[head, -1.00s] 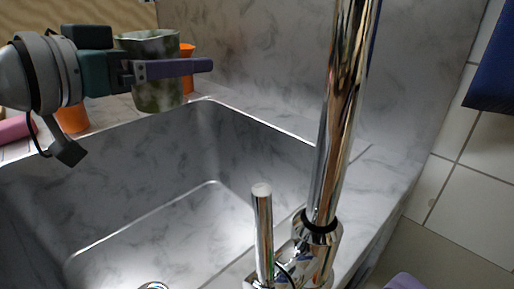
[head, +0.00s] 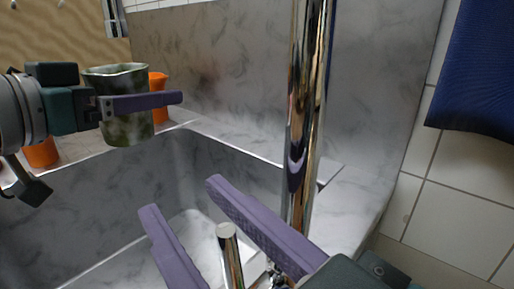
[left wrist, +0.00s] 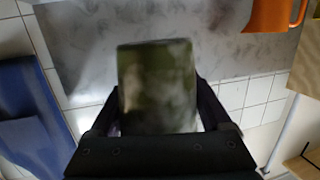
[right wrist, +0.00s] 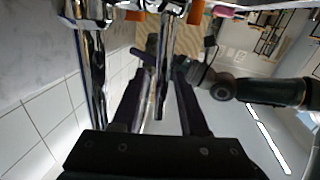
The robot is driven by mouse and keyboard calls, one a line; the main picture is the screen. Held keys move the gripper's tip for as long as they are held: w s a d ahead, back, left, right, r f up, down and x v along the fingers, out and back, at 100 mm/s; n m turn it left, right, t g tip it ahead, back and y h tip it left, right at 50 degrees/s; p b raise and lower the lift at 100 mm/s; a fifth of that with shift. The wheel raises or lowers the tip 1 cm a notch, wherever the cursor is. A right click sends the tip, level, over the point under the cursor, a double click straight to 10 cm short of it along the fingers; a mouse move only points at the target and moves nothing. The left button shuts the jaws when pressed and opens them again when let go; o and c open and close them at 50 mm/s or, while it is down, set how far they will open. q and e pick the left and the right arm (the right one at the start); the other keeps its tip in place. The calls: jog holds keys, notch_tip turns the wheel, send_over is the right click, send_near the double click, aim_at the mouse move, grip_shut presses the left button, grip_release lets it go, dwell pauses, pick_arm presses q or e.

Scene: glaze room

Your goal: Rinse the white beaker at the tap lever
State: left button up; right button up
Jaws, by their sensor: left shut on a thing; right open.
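My left gripper (head: 160,98) is shut on a beaker (head: 126,128), which looks mottled green and white rather than plain white. The beaker is upright at the sink's far left edge; it also shows between the fingers in the left wrist view (left wrist: 158,90). I cannot tell whether its base touches the ledge. My right gripper (head: 183,196) is open, its fingers spread on either side of the chrome tap lever (head: 229,250), without visibly gripping it. The tall chrome tap column (head: 306,110) rises just right of the fingers. The tap's base is partly hidden by the right gripper.
The marbled sink basin (head: 110,235) lies below both grippers. An orange cup (head: 159,84) stands behind the beaker, and another orange thing (head: 42,153) is under my left arm.

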grip_shut()
dwell(0.3)
dwell(1.1)
